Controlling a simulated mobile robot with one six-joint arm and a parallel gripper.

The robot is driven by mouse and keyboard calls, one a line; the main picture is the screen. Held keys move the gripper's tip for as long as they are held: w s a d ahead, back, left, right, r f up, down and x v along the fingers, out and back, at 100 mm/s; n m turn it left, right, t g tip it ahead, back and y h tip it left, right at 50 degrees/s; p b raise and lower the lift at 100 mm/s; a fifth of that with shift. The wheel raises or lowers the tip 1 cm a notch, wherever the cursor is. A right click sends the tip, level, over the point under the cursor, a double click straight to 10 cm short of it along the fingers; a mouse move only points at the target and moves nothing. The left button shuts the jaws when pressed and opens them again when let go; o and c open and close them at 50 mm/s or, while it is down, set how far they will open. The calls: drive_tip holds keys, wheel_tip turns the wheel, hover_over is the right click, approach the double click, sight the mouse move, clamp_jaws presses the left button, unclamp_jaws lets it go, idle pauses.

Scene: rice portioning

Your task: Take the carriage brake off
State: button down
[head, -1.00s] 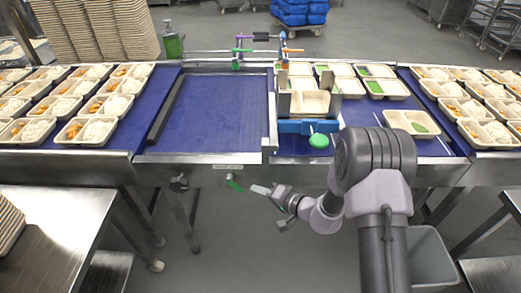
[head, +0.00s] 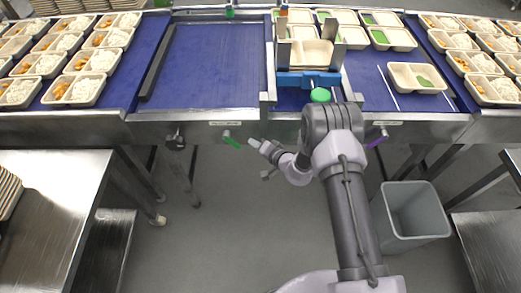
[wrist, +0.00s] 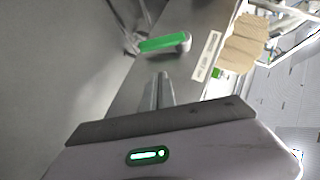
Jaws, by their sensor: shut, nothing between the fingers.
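A green lever handle (head: 231,141) hangs on the front rail of the belt line, slanting down to the right from its pivot. I cannot read which lever is the carriage brake. A blue carriage (head: 308,78) with metal uprights and a round green knob (head: 320,95) stands over the belt, with a tray in it. My gripper (head: 253,143) is shut and empty, just right of the green lever and apart from it in the head view. In the wrist view the green handle (wrist: 163,43) lies just beyond my closed fingertips (wrist: 158,78).
A purple lever (head: 377,139) sits on the same rail further right. A label strip (wrist: 207,56) is beside the green lever. A grey bin (head: 412,217) stands on the floor at right, and a steel table (head: 55,190) at left. Filled trays line both sides.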

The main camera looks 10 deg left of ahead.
sight(232, 140)
drive_tip(key=a+f+b, duration=0.1)
drive_tip(key=a+f, duration=0.2)
drive_tip(key=a, duration=0.2)
drive_tip(key=shift+w+f+b, duration=0.15)
drive_tip(key=shift+w+b, duration=0.15)
drive_tip(key=shift+w, duration=0.05)
